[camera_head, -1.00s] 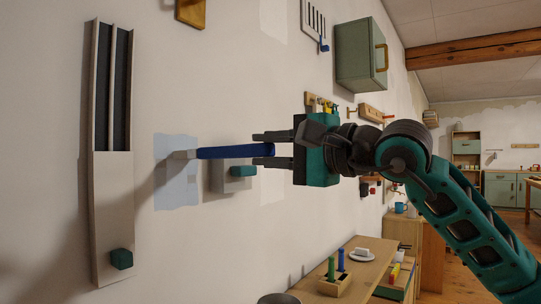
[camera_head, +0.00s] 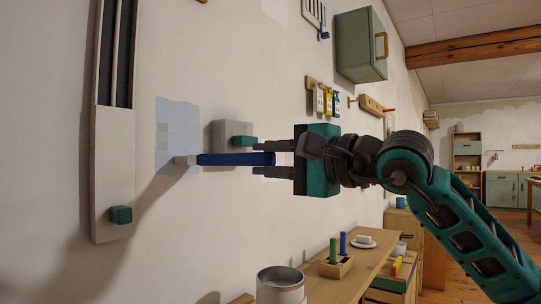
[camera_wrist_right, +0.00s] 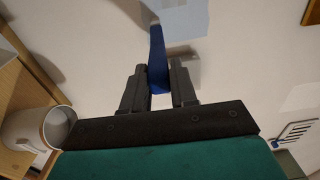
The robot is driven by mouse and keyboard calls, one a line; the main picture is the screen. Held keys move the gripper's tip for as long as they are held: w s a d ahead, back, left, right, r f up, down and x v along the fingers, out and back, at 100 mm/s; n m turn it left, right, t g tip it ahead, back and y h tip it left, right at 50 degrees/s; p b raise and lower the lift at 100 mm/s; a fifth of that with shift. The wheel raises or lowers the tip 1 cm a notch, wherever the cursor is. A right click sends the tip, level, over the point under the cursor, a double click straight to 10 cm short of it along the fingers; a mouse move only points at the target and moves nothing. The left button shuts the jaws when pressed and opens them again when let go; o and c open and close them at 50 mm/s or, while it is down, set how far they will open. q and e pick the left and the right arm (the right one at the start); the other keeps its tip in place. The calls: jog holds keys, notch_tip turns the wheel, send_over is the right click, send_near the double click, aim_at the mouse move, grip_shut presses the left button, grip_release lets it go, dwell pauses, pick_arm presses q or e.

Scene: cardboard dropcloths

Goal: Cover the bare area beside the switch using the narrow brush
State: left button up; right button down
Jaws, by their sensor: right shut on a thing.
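My right gripper (camera_head: 278,160) is shut on the blue handle of the narrow brush (camera_head: 235,159), held nearly level. Its pale head (camera_head: 184,160) points left, at the lower part of a light blue patch (camera_head: 177,112) on the wall; contact is unclear. Slightly different blue tones show within the patch. The switch (camera_head: 220,132), a grey plate with a teal knob, is just right of the patch, above the handle. In the right wrist view, the handle (camera_wrist_right: 157,62) runs from between the fingers (camera_wrist_right: 160,84) toward the patch (camera_wrist_right: 190,20). My left gripper is out of view.
A tall grey panel with a teal knob (camera_head: 120,214) is on the wall at left. Below right stand a metal can (camera_head: 281,286) and a bench with a wooden block of coloured handles (camera_head: 336,267) and a white dish (camera_head: 363,242). A green cabinet (camera_head: 360,45) hangs above.

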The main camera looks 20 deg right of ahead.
notch_tip(320, 180, down, 2)
jog(key=shift+f+b, duration=0.1)
jog(key=shift+b, duration=0.25)
jog(key=shift+s+d, duration=0.15)
jog(key=b+v, duration=0.1)
jog(key=v, duration=0.3)
jog(key=shift+s+d, duration=0.15)
jog(key=shift+s, duration=0.1)
